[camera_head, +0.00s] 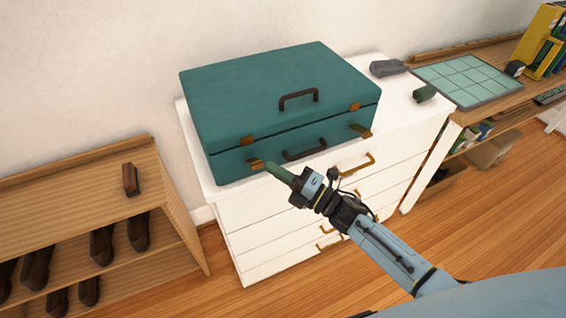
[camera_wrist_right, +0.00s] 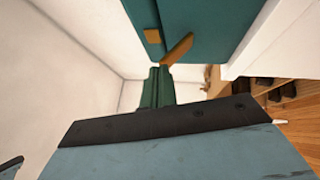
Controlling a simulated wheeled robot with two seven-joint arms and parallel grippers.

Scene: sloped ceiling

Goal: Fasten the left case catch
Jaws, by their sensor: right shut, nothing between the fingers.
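The teal case (camera_head: 270,95) lies on the white chest of drawers, its lid down with a dark seam along the front. The left catch has a brass lever (camera_head: 256,164) sticking out from the lower body, below a small brass plate (camera_head: 247,140) on the lid. In the right wrist view, the lever (camera_wrist_right: 178,48) juts out, apart from its plate (camera_wrist_right: 152,36). The right catch lever (camera_head: 360,130) also sticks out. My right gripper (camera_head: 270,168) is shut and empty, its green fingertips close to the left lever; contact is unclear. My left gripper is out of view.
The chest of drawers (camera_head: 262,238) has brass handles below the case. A grey object (camera_head: 388,67) and a green rolled object (camera_head: 424,93) lie right of the case. A wooden shoe rack (camera_head: 80,190) stands at left, a desk (camera_head: 510,62) at right.

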